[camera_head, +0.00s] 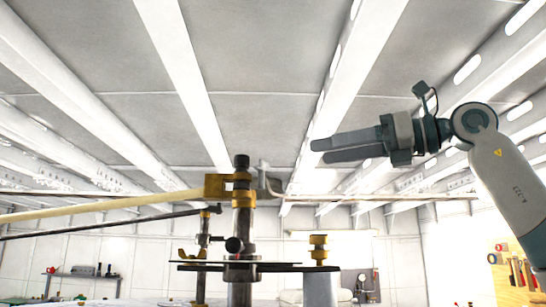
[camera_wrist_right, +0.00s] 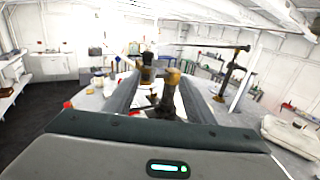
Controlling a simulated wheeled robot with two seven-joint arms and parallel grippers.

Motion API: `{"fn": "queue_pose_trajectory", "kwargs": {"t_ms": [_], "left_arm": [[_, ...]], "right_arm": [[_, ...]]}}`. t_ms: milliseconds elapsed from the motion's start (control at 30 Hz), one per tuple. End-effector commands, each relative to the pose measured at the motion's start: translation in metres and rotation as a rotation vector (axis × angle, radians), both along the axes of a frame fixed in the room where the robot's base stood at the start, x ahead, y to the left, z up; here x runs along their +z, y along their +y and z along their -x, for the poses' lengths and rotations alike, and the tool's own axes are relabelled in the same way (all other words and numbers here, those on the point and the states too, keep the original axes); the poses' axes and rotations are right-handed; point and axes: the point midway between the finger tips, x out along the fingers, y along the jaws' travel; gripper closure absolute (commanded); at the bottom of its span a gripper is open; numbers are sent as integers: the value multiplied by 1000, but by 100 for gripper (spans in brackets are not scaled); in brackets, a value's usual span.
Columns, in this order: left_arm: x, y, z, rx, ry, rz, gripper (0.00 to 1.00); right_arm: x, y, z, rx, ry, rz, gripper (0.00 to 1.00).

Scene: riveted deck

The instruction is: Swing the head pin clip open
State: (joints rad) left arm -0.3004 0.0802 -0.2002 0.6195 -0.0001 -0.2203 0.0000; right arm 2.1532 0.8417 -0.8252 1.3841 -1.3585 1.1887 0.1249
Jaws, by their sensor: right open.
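A dark upright post (camera_head: 242,222) with a brass collar stands at the centre of the head view. A brass bracket (camera_head: 216,186) on it meets the end of a pale pole (camera_head: 95,209) from the left. A small grey hooked piece (camera_head: 267,182), possibly the head pin clip, sits at the collar's right side. My right gripper (camera_head: 316,151) is up and to the right of it, fingers pointing left, open and apart from it. In the right wrist view its open fingers (camera_wrist_right: 160,76) flank dark and brass fittings, which appear beyond the tips. My left gripper is out of view.
A thin dark rod (camera_head: 110,224) runs below the pole to a smaller fitting. A brass-topped fitting (camera_head: 319,250) stands right of the post. White ribbed beams cross overhead. A wall shelf (camera_head: 82,277) is far left; a tool board (camera_head: 515,268) is far right.

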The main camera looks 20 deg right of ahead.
Motion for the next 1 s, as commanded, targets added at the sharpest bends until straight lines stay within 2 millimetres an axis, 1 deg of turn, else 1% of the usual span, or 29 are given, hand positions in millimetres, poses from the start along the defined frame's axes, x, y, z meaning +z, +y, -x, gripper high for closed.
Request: {"fn": "queue_pose_trajectory", "kwargs": {"t_ms": [33,100,400,600,800,1000], "left_arm": [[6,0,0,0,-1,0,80],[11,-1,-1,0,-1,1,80],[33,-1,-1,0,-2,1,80],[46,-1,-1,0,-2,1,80],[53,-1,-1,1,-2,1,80],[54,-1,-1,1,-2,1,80]], "right_arm": [[2,7,-7,2,3,3,50],[3,17,-16,3,2,2,50],[3,54,-55,2,1,3,50],[3,77,-77,2,1,2,50],[2,89,-90,2,0,1,50],[0,93,-94,1,0,1,50]]}}
